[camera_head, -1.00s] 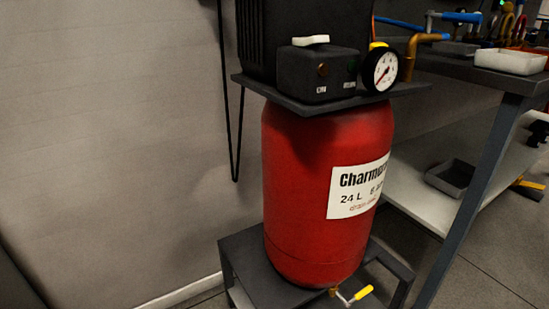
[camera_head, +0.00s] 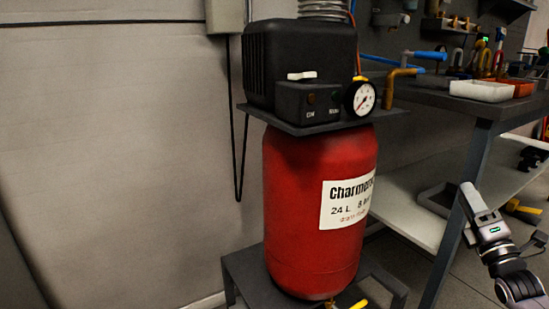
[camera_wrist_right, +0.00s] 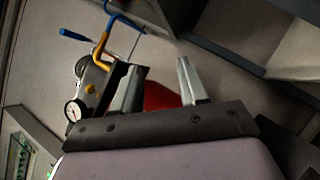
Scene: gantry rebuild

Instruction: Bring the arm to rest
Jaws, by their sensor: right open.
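My right gripper (camera_head: 472,197) is at the right of the head view, in front of the workbench leg and apart from the compressor. In the right wrist view its two fingers (camera_wrist_right: 158,88) stand apart with nothing between them. A red compressor tank (camera_head: 318,215) with a white label stands in the middle of the head view. On top are a black motor housing (camera_head: 300,62), a box with a white switch (camera_head: 302,76) and a round gauge (camera_head: 361,98). The gauge also shows in the right wrist view (camera_wrist_right: 73,110). My left gripper is in neither view.
A workbench (camera_head: 440,100) with a white tray (camera_head: 481,91) and an orange tray (camera_head: 522,88) is at the right. A lower shelf (camera_head: 400,195) lies below it. A dark stand (camera_head: 240,272) holds the tank. Bare wall is at the left.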

